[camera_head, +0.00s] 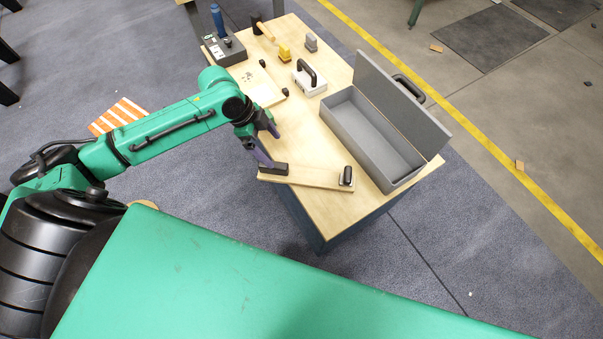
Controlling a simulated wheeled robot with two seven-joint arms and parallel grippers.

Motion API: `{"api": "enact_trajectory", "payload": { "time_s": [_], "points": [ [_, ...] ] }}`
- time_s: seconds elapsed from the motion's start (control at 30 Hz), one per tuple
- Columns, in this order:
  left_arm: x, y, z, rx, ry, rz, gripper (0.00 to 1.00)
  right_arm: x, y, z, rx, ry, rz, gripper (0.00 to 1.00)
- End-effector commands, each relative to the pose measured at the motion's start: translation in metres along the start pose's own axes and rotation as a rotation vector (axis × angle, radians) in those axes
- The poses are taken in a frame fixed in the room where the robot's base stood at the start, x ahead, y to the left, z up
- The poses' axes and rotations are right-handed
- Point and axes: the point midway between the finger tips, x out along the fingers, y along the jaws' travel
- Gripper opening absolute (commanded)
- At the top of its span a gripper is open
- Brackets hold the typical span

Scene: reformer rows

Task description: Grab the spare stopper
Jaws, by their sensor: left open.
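I cannot tell for certain which thing is the spare stopper. A small upright black piece (346,176) stands on the right end of a narrow wooden board (312,178) at the table's front edge. A dark block (277,169) shows at the board's left end, at the tip of one finger; I cannot tell if it is separate from the finger. My left gripper (272,148) is open, with its fingers spread over the table's left edge near that end of the board. No held thing shows between them. My right gripper is not in view.
An open grey toolbox (336,105) stands at the right of the table. A white case with a black handle (308,78), a yellow block (284,54), a grey block (310,42), a hammer (264,30) and a dark box (226,55) lie farther back. Bare tabletop (310,145) lies between.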

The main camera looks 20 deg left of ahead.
Motion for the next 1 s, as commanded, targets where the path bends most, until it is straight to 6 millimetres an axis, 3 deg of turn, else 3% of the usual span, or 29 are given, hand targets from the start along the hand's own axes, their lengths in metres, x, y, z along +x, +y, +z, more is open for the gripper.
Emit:
{"api": "enact_trajectory", "payload": {
  "time_s": [0.1,0.4,0.57,0.73,1.0],
  "points": [
    [0.005,0.000,0.004,0.008,0.003,0.012,1.00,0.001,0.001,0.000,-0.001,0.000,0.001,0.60],
    [0.078,0.001,0.002,0.005,0.005,0.012,1.00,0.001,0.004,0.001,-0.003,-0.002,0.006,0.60],
    [0.098,0.001,0.000,0.007,0.005,0.011,1.00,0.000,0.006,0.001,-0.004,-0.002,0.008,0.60],
    [0.132,0.002,-0.004,0.005,0.005,0.011,1.00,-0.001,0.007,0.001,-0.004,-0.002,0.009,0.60],
    [0.142,0.002,-0.003,0.008,0.002,0.009,1.00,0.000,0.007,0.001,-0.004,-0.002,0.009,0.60]
  ]
}}
